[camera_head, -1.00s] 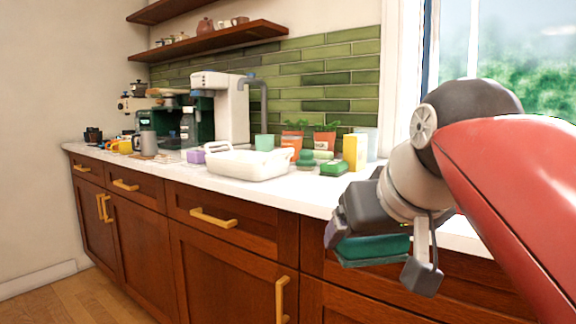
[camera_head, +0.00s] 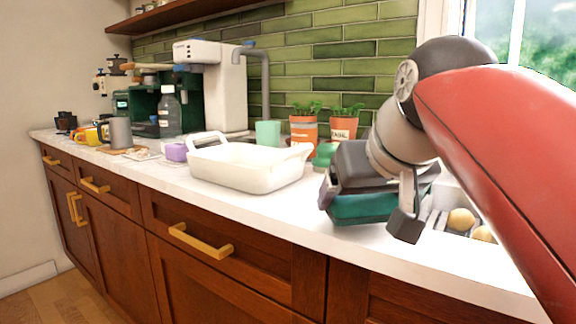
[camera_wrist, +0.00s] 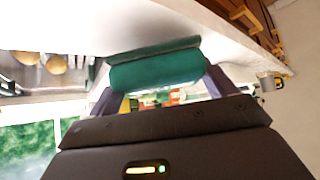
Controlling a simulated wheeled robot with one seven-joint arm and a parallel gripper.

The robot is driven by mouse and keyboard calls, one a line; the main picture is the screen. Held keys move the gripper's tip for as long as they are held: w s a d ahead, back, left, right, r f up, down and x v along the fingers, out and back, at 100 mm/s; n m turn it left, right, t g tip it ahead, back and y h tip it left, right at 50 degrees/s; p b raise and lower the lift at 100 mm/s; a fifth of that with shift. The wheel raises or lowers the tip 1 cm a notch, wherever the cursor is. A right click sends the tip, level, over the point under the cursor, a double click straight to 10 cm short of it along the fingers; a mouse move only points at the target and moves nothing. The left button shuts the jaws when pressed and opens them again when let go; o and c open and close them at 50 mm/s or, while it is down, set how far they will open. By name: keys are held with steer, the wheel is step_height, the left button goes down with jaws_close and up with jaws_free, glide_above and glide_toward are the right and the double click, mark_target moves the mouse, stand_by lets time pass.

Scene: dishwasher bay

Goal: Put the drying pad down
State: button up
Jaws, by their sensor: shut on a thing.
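The drying pad is a dark green, rolled or folded pad (camera_head: 362,207), held at the front edge of the white counter. In the wrist view the green pad (camera_wrist: 157,69) lies across the space between my two fingers. My gripper (camera_head: 368,200) is shut on it. The pad is over or just above the white countertop (camera_head: 290,208); I cannot tell whether it touches. Part of the pad is hidden behind my gripper in the head view.
A white dish tub (camera_head: 250,168) stands left of my gripper. Behind it are a light green cup (camera_head: 268,133) and potted plants (camera_head: 303,125). A sink area with round, potato-like things (camera_head: 461,219) lies to the right. The front strip of counter is clear.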

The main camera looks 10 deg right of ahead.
steer(key=w+p, duration=0.1)
steer(key=w, duration=1.2)
steer(key=w+f, duration=0.1)
steer(key=w, duration=0.1)
steer(key=shift+w+p, duration=0.2)
steer(key=shift+p, duration=0.15)
steer(key=shift+s+f, duration=0.1)
steer(key=shift+f, duration=0.2)
